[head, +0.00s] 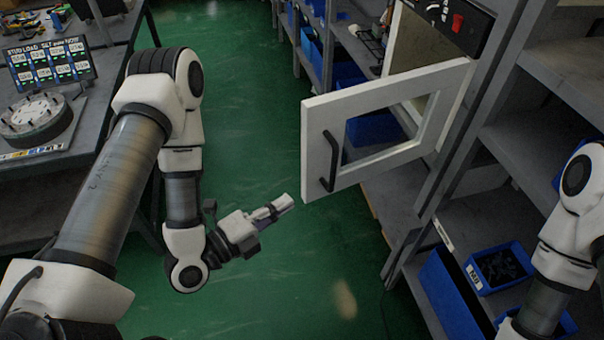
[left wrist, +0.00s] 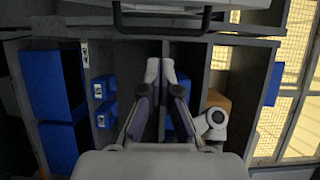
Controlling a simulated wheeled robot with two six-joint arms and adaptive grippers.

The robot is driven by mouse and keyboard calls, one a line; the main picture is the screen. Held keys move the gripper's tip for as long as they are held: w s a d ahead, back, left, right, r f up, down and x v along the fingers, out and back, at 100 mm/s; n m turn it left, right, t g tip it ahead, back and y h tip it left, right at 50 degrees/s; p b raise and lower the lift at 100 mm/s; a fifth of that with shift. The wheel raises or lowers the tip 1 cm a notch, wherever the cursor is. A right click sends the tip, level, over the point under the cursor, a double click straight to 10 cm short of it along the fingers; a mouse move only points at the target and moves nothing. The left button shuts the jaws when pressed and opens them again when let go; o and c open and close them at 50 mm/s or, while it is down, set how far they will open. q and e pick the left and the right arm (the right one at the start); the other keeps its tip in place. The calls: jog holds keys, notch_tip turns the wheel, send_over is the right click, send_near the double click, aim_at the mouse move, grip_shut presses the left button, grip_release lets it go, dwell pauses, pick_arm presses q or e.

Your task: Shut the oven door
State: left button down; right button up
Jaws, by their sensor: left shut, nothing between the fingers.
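The oven door (head: 312,150) stands wide open in the head view, a white frame with a window and a dark bar handle (head: 330,161). It swings out from the oven (head: 432,55), whose dark control panel has a red knob. My left gripper (head: 287,202) is shut and empty, a little left of and below the handle, apart from the door. In the left wrist view its fingers (left wrist: 167,72) are together, and the dark handle (left wrist: 160,33) crosses the top of the picture. My right arm shows at the right edge of the head view; its gripper is out of view.
Grey shelves (head: 555,72) with blue bins (head: 500,268) stand on the right, below and beside the oven. A grey bench (head: 110,95) with a dial plate (head: 38,118) and a display board is at left. The green floor (head: 245,110) between is clear.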

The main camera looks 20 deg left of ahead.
aim_at(303, 173)
pick_arm(q)
jog(key=b+x, duration=0.5)
jog(key=f+b+x, duration=0.1)
jog(key=b+x, duration=0.1)
jog(key=b, duration=0.1)
jog(key=shift+w+d, duration=0.2)
jog(key=shift+d, duration=0.1)
jog(key=w+a, duration=0.1)
jog(key=w+a+r, duration=0.1)
jog(key=w, duration=0.1)
jog(key=shift+a, duration=0.4)
